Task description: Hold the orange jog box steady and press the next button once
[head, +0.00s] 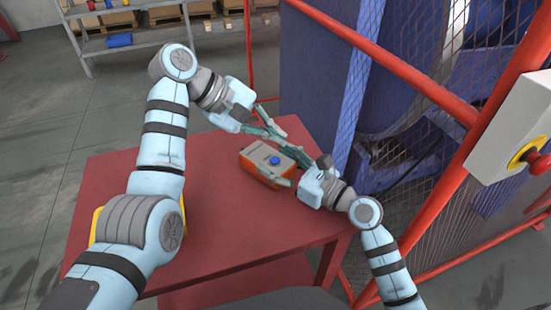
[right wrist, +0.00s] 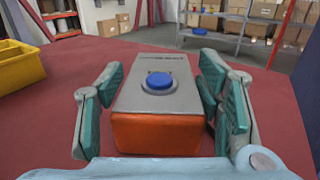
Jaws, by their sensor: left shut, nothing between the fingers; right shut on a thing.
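The orange jog box (head: 262,167) with a grey top lies on the red table in the head view. One blue button (head: 274,160) is on its top face. In the right wrist view the jog box (right wrist: 155,133) sits between the fingers of my right gripper (right wrist: 160,100), its blue button (right wrist: 159,82) facing up and uncovered. My right gripper (head: 289,169) is shut on the box from the right side. My left gripper (head: 281,136) is shut and empty, beyond the box and apart from the button in the head view. It does not show in the right wrist view.
The red table (head: 215,240) is mostly clear. A yellow bin (right wrist: 20,68) stands on it in the right wrist view. A red-framed mesh guard (head: 415,150) rises to the right, with a grey box and red stop button (head: 538,162). Shelves (head: 140,10) stand behind.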

